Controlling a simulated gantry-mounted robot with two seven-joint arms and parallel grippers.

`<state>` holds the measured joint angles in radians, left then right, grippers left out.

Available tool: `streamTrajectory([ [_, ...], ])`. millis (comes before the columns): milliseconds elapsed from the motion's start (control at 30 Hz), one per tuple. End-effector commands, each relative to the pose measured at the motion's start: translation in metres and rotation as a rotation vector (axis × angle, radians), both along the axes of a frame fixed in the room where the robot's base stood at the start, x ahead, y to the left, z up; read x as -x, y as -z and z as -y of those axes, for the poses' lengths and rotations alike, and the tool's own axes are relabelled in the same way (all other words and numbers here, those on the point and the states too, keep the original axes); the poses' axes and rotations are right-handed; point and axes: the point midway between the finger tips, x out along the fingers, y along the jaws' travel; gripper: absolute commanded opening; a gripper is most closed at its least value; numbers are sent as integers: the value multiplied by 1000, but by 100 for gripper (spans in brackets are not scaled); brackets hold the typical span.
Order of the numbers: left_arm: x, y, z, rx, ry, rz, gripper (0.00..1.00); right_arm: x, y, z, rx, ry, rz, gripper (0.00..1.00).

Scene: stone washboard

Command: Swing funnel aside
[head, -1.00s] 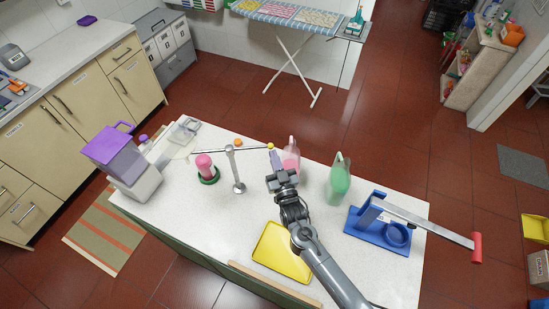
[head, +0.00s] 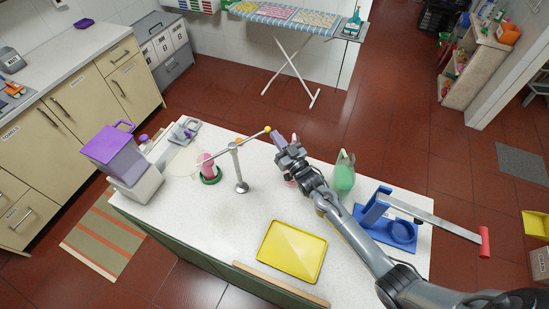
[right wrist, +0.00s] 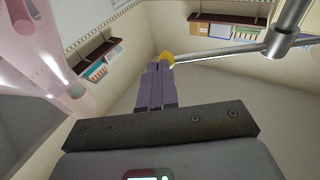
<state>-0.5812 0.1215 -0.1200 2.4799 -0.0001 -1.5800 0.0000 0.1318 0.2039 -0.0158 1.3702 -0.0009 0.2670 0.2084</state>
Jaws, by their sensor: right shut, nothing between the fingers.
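A metal post (head: 240,172) stands on the white counter, with a swinging bar across its top. The bar's far end carries a yellow knob (head: 267,129). A pale, see-through shape (head: 184,162), perhaps the funnel, lies near the bar's other end; I cannot tell for sure. A pink object (head: 208,166) in a green ring is beside that end. My right gripper (head: 279,140) is shut and empty, its purple fingertips close to the knob. In the right wrist view the knob (right wrist: 168,58) is right at the fingertips; contact is unclear. My left gripper is out of view.
A green bottle (head: 344,176) and a blue press (head: 388,225) with a long lever stand to the right. A pink bottle is mostly hidden behind my right gripper. A yellow tray (head: 292,251) lies in front. A purple-topped container (head: 115,150) stands at left.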

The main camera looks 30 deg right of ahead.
Motion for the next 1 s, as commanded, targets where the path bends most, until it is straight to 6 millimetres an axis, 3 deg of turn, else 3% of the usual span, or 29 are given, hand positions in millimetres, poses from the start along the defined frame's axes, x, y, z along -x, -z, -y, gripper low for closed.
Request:
streamTrajectory([
  [667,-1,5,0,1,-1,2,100,-8,0,2,1,1,0,0],
  [1000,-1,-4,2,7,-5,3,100,7,4,2,0,-7,-3,0],
])
